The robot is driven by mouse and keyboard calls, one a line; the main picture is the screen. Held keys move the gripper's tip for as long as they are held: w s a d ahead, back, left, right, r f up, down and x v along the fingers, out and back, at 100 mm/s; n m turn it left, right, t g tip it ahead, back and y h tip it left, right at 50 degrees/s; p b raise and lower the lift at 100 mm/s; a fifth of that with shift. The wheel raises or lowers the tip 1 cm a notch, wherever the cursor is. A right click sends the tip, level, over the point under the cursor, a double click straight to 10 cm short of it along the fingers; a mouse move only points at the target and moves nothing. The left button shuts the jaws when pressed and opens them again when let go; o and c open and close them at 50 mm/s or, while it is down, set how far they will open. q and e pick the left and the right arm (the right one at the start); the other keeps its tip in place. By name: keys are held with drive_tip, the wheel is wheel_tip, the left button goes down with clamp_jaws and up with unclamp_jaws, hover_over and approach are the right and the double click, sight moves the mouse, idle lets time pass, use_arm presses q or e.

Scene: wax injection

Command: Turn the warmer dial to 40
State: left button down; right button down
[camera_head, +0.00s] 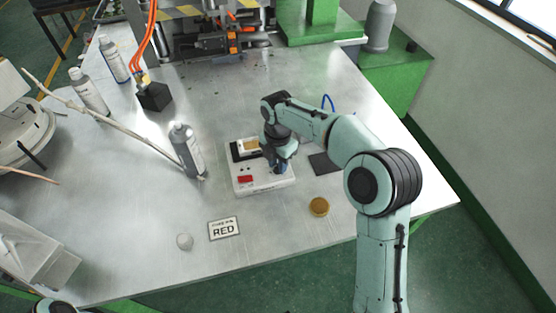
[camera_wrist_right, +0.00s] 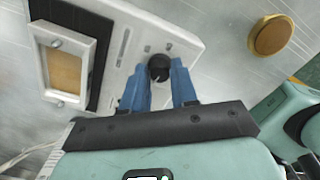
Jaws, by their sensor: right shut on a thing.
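The warmer is a white box (camera_head: 242,187) in the middle of the table, and its white panel fills the upper left of the wrist view (camera_wrist_right: 112,75). It has a red switch (camera_head: 245,179) on its front left. A round black dial (camera_wrist_right: 158,66) stands on the panel in the wrist view. My right gripper (camera_head: 281,167) points down over the right part of the warmer. Its blue fingers (camera_wrist_right: 160,78) are shut on the dial, one on each side. The dial's setting cannot be read. My left gripper is not in view.
On the warmer, a white frame with a tan insert (camera_wrist_right: 64,70) sits over a black plate. A grey bottle (camera_head: 187,150) stands left. A dark pad (camera_head: 324,164) lies right.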

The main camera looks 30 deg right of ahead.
drive_tip(key=m+p, duration=0.1)
drive_tip(key=m, duration=0.3)
drive_tip(key=shift+r+p, duration=0.1)
drive_tip(key=shift+p, duration=0.25)
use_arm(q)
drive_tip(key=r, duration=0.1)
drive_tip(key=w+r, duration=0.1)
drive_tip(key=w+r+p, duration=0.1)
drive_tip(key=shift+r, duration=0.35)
use_arm(e)
drive_tip(key=m, duration=0.5)
drive_tip(key=shift+m, duration=0.3)
drive_tip(key=c, duration=0.9)
unclamp_jaws()
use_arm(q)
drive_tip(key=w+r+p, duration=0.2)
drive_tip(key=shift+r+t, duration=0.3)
use_arm(e)
wheel_tip(320, 180, up, 13)
drive_tip(key=shift+r, duration=0.1)
